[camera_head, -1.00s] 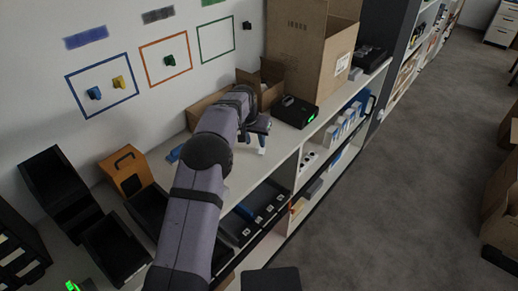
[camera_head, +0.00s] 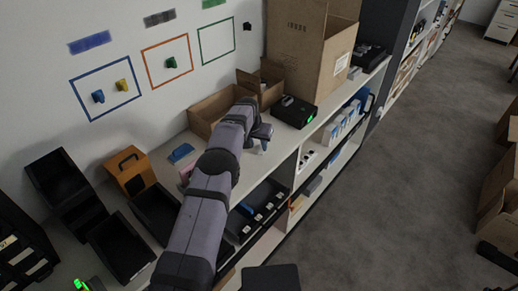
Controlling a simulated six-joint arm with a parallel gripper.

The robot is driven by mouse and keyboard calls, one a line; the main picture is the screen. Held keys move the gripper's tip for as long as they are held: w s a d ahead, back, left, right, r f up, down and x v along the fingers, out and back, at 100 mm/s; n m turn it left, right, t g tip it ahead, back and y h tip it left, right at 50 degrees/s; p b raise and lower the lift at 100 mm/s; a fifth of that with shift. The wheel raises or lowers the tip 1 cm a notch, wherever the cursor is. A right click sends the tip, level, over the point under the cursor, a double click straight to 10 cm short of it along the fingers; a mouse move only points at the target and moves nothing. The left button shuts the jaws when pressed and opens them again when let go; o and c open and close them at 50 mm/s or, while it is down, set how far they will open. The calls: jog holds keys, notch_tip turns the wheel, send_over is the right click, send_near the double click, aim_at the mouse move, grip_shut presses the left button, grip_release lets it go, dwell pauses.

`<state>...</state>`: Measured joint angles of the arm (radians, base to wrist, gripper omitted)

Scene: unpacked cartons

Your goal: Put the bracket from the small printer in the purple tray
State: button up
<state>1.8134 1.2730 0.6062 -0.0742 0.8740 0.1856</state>
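A black device with a green-lit display (camera_head: 294,112), which looks like the small printer, stands on the shelf top at the right. A small grey piece (camera_head: 287,101) shows on its top; I cannot tell whether it is the bracket. My gripper (camera_head: 262,147) is just left of the device and lower in the picture, pointing down over the shelf top. Its fingers are small and partly hidden by my arm, so its opening and any held thing are unclear. A pinkish-purple patch (camera_head: 187,169) shows left of my arm, mostly hidden; it may be the purple tray.
A blue piece (camera_head: 181,152) lies on the shelf top. An open low carton (camera_head: 207,112) and a tall carton (camera_head: 306,50) stand behind my arm. An orange box (camera_head: 130,173) and black bins (camera_head: 121,246) stand left.

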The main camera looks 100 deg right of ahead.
aim_at(257, 147)
grip_shut()
jog(key=shift+r, duration=0.1)
notch_tip(257, 147, up, 8)
jog(key=shift+r+b, duration=0.1)
jog(key=shift+b, duration=0.75)
jog(key=shift+r, duration=0.8)
jog(key=shift+w, duration=0.1)
